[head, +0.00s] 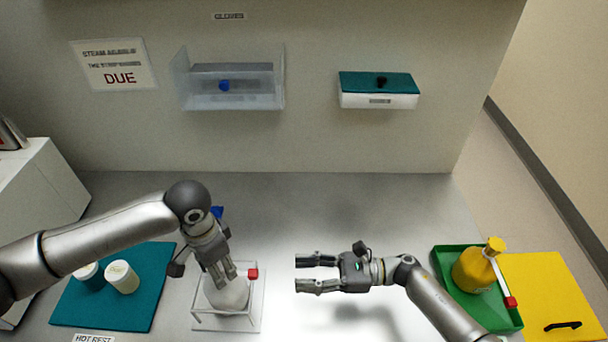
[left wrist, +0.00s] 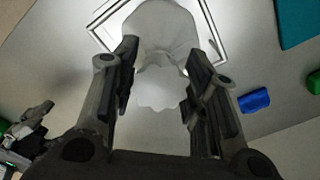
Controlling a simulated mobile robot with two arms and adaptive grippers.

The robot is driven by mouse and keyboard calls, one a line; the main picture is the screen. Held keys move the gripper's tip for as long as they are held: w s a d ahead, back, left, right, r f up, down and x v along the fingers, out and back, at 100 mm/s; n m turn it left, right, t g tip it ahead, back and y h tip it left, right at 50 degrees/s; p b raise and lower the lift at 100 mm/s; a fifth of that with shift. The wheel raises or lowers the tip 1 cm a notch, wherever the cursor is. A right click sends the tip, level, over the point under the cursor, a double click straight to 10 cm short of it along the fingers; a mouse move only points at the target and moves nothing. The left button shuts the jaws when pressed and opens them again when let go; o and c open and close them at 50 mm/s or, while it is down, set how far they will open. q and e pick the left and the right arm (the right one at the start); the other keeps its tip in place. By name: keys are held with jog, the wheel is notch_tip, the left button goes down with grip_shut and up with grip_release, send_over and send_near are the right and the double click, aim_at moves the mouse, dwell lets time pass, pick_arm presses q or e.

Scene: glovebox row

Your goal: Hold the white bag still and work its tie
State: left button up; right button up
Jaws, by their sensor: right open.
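The white bag (head: 228,294) stands upright in a clear open-framed holder (head: 259,312) on the bench. In the left wrist view the bag (left wrist: 160,28) narrows to a neck with a loose frilled top. My left gripper (head: 226,278) points down over the bag. In the left wrist view its fingers (left wrist: 158,75) are apart, one on each side of the neck, with slight gaps visible. My right gripper (head: 302,273) is open and empty, pointing left, to the right of the holder. A small red piece (head: 253,274) shows at the holder's upper right; I cannot tell if it is the tie.
A teal mat (head: 130,310) with white-lidded jars (head: 122,277) lies at left. A blue object (head: 217,212) lies behind my left gripper.

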pick_arm(q)
jog(key=shift+o, duration=1.2)
